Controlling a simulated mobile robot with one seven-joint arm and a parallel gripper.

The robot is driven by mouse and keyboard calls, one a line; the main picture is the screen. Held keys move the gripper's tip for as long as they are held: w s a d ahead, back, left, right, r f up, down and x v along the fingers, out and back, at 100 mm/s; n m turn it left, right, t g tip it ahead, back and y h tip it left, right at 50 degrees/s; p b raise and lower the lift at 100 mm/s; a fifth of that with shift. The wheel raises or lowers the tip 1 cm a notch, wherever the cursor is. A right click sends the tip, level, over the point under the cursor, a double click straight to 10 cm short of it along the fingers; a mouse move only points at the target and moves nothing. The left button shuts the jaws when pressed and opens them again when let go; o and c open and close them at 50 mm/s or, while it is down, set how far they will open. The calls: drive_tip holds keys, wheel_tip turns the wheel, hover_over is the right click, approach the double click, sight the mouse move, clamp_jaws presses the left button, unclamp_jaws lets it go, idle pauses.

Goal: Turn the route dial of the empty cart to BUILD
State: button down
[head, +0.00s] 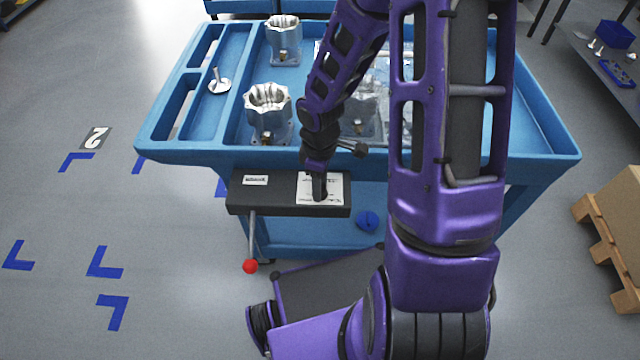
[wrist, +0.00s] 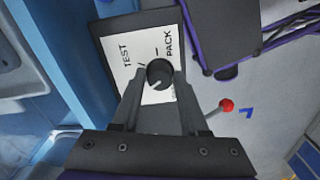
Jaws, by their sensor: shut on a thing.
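The route dial (wrist: 159,72) is a round black knob on a white label plate (wrist: 126,55), on a dark panel (head: 268,198) at the near side of a blue cart (head: 190,135). The words TEST and PACK are legible in the wrist view; BUILD is not readable, and part of the plate is behind the fingers. My gripper (wrist: 162,78) is shut on the dial, one finger on each side. In the head view my gripper (head: 319,188) reaches down to the plate and hides the knob. The dial's exact pointing is unclear. This cart is not empty: it carries metal housings (head: 267,112).
A lever with a red ball (head: 250,266) hangs below the panel's left end. Another blue cart (head: 238,5) shows at the back. A pallet with a cardboard box (head: 618,215) stands at right. The floor at left, with blue corner marks (head: 105,262), is clear.

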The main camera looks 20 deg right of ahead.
idle(0.5)
drive_tip(key=shift+c, duration=2.2)
unclamp_jaws()
wheel_tip(320, 180, up, 17)
drive_tip(key=p, duration=0.4)
drive_tip(key=shift+r, duration=0.2)
drive_tip(key=shift+w, duration=0.1)
